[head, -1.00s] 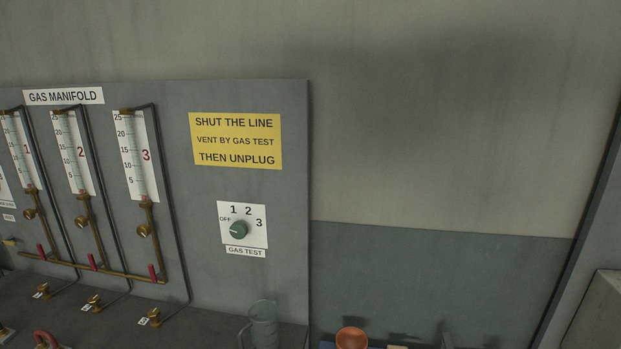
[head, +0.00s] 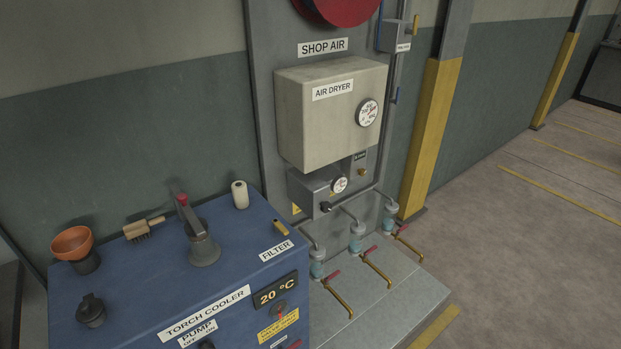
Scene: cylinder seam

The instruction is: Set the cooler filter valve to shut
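The blue torch cooler (head: 110,290) stands at the lower left in the head view. A FILTER label (head: 276,250) is on its top near the right edge. A small brass-coloured piece (head: 281,228) lies or sits just behind that label. A grey bell-shaped fitting (head: 203,248) with a raised red-tipped lever (head: 182,199) stands on the top. A red handle (head: 291,345) on the cooler's front is cut off by the bottom edge. I cannot tell for certain which of these is the filter valve, nor its setting. Neither gripper is in view.
An orange bowl (head: 71,242), a brush (head: 143,229), a white roll (head: 240,195) and a black cap (head: 91,310) are on the cooler. The shop air panel with its air dryer (head: 330,115) stands behind right. Several red-handled taps line a grey ledge (head: 395,300). Open floor (head: 530,220) lies right.

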